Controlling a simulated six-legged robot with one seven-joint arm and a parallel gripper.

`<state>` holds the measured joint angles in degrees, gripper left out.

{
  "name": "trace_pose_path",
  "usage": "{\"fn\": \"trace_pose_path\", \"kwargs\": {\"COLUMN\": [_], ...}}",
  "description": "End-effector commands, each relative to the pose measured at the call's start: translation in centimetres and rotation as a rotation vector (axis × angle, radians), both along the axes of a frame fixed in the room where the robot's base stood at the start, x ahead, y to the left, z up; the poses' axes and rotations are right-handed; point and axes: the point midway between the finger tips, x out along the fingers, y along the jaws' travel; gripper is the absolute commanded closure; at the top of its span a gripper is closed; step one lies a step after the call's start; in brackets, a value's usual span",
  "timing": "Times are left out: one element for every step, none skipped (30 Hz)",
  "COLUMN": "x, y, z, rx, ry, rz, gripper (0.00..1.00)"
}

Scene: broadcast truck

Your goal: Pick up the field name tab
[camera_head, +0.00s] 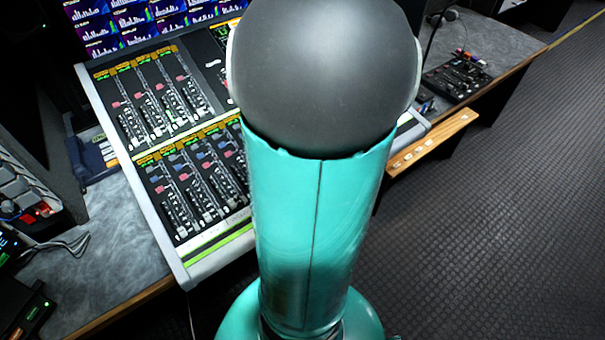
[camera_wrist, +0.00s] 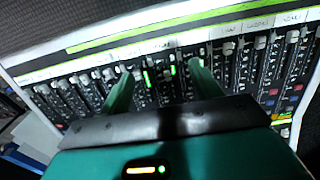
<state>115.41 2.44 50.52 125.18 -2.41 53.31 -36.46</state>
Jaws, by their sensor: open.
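In the wrist view, a pale strip crosses the mixing console (camera_wrist: 75,97), with several small white labelled tabs (camera_wrist: 228,31) along it. Their lettering is too blurred to tell which is the field name tab. My gripper (camera_wrist: 161,69) is open, its two green fingers apart over the console's fader rows, with nothing seen between them. The tabs lie beyond the fingertips, near the top of the picture. In the head view, my arm hides the gripper and part of the console (camera_head: 215,238). Several small pale pieces (camera_head: 424,149) lie on a wooden ledge there, too small to read.
The wooden ledge (camera_head: 455,125) juts out at the console's right, above dark ribbed floor (camera_head: 480,220). A small black control box (camera_head: 455,77) stands on the desk behind it. Monitors (camera_head: 135,22) rise at the back. Cables and equipment (camera_head: 30,195) crowd the left desk.

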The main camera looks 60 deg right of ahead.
Motion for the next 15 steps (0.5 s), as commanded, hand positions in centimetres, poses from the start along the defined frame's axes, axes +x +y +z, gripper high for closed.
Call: {"fn": "trace_pose_path", "kwargs": {"x": [-0.1, -0.1, 0.0, 0.0, 0.0, 0.0, 0.0, 0.0, 0.1, 0.1, 0.1, 0.1, 0.1, 0.1, 0.1], "y": [0.1, 0.1, 0.1, 0.1, 0.1, 0.1, 0.1, 0.1, 0.1, 0.2, 0.2, 0.1, 0.1, 0.1, 0.1], "z": [-0.6, -1.0, -1.7, -2.2, -2.7, -3.4, -3.9, -4.4, -5.0, -5.5, -6.0, -6.5, -6.9, -7.3, -7.6], "rx": [0.005, 0.006, 0.006, 0.007, 0.006, 0.007, 0.007, 0.006, 0.006, 0.006, 0.006, 0.005, 0.005, 0.005, 0.004], "ry": [0.000, 0.000, -0.001, -0.001, -0.003, -0.001, -0.002, -0.001, -0.002, -0.004, -0.003, -0.003, -0.001, -0.001, -0.002], "rz": [-0.001, -0.001, 0.001, 0.001, 0.002, 0.001, 0.001, 0.001, 0.002, 0.002, 0.003, 0.002, 0.001, 0.001, 0.001], "gripper": [0.36, 0.36, 0.36, 0.36, 0.36, 0.36, 0.36, 0.36, 0.36, 0.36, 0.36, 0.36, 0.36, 0.36, 0.36]}}
